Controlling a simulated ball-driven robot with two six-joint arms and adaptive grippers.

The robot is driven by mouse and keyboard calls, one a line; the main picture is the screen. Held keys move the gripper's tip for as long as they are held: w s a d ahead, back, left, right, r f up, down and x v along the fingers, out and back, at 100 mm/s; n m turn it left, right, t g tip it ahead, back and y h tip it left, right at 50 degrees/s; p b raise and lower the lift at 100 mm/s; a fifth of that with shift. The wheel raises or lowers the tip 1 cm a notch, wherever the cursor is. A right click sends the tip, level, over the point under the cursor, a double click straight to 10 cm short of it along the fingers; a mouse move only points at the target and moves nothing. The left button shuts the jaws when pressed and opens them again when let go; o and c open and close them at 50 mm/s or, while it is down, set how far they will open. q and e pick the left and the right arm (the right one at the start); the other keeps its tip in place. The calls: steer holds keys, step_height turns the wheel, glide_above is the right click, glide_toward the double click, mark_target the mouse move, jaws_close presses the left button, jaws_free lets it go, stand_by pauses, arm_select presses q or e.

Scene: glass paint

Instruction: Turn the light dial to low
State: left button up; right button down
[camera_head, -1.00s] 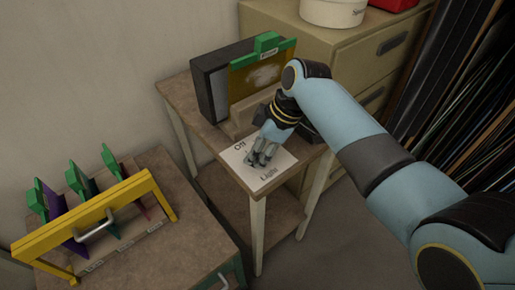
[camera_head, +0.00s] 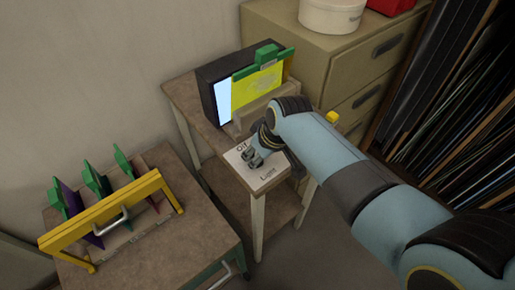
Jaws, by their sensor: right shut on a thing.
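The light dial's white plate (camera_head: 270,178) lies on the front of the small side table, with "Off" at its upper left and "Light" at its lower edge. The dial itself is hidden under my right gripper (camera_head: 254,163), whose fingers are shut on it. A black light box (camera_head: 210,100) stands behind it on the table, its face glowing pale blue-white. A yellow glass pane (camera_head: 262,88) with a green holder (camera_head: 262,62) stands in front of the box and looks lit. My left gripper is not in view.
A lower table (camera_head: 190,235) at left holds a yellow rack (camera_head: 110,208) with several coloured panes in green holders. A beige drawer cabinet (camera_head: 340,60) with a white round box (camera_head: 331,14) stands behind. Stacked dark sheets (camera_head: 440,90) fill the right side.

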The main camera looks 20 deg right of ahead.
steer(key=shift+m, duration=0.4)
steer(key=c, duration=1)
jaws_free()
steer(key=shift+v, duration=3.75)
steer(key=shift+s, duration=0.1)
